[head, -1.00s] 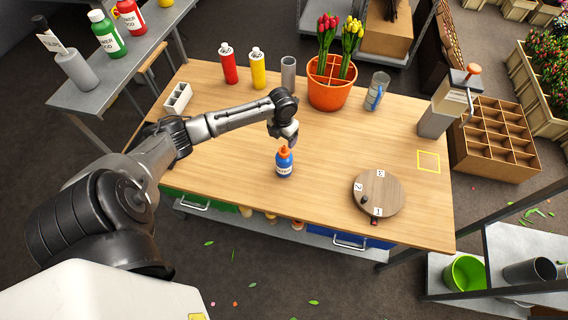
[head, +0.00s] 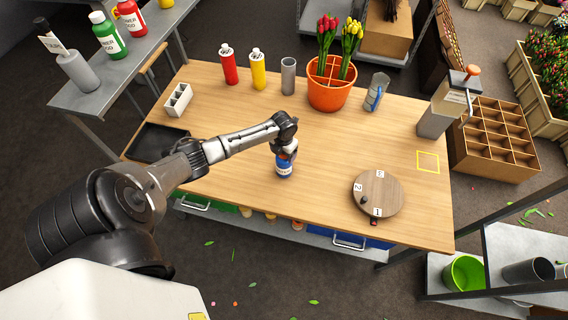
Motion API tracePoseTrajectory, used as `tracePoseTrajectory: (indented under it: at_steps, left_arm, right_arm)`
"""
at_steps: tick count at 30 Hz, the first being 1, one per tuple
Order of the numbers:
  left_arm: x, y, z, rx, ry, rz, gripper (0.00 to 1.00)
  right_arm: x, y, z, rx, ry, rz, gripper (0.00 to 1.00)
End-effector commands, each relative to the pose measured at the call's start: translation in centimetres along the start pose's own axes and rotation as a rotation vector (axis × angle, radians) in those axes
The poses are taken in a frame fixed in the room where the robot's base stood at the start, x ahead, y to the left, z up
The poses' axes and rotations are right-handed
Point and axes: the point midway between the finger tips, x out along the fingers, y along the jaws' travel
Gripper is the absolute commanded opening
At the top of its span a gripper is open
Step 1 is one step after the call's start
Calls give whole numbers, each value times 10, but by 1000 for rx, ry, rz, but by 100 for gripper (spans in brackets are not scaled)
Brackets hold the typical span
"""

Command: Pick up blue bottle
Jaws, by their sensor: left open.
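The blue bottle (head: 284,170) stands upright on the wooden table near its front edge, with a white label on its front. My left gripper (head: 286,152) is directly over it, pointing down. Its open fingers are around the top of the bottle and hide most of the orange cap. I cannot tell whether the fingers touch it. My right gripper is not in view.
A round wooden board (head: 379,193) with numbered tags lies to the right. A red bottle (head: 228,65), a yellow bottle (head: 258,70), a grey cylinder (head: 289,76) and an orange tulip pot (head: 328,92) stand at the back. The table's middle is clear.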

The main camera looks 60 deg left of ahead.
Motion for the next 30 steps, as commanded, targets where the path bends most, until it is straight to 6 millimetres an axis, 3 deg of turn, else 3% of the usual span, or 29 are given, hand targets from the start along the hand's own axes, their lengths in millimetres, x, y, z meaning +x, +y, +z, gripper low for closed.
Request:
tracePoseTrajectory:
  at_steps: [7,30]
  left_arm:
    - [0,0,0,0,0,0,74]
    - [0,0,0,0,0,0,0]
  right_arm:
    - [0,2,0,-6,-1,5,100]
    - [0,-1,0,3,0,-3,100]
